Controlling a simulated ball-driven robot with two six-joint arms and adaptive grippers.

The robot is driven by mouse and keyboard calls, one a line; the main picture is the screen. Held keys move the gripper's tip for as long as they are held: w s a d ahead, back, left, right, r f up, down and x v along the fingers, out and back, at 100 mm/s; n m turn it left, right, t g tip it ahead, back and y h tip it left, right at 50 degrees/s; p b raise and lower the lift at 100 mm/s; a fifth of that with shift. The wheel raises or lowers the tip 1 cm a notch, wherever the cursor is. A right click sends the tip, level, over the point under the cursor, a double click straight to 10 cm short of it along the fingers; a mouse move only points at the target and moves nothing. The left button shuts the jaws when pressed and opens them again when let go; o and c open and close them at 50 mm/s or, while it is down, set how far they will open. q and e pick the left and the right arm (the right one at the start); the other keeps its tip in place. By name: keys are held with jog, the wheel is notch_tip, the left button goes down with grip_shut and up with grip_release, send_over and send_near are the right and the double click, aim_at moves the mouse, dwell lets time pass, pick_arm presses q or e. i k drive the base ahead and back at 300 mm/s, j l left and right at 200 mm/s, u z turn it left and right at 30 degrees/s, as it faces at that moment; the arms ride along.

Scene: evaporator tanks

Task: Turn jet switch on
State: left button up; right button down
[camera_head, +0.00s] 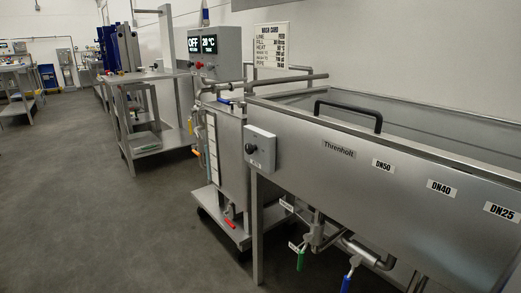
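Neither of my grippers is in view.
The tank has a black handle (348,112) and DN50, DN40 and DN25 labels. Green (301,258) and blue (347,282) valve levers hang below it. A wheeled steel unit (228,165) stands behind. A steel table (150,100) is farther left. The grey floor (90,220) at left is clear.

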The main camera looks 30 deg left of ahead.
aim_at(249, 148)
jog(key=i+j, duration=0.1)
jog(key=j, duration=0.8)
jog(key=i+j+z, duration=0.1)
jog(key=j, duration=0.3)
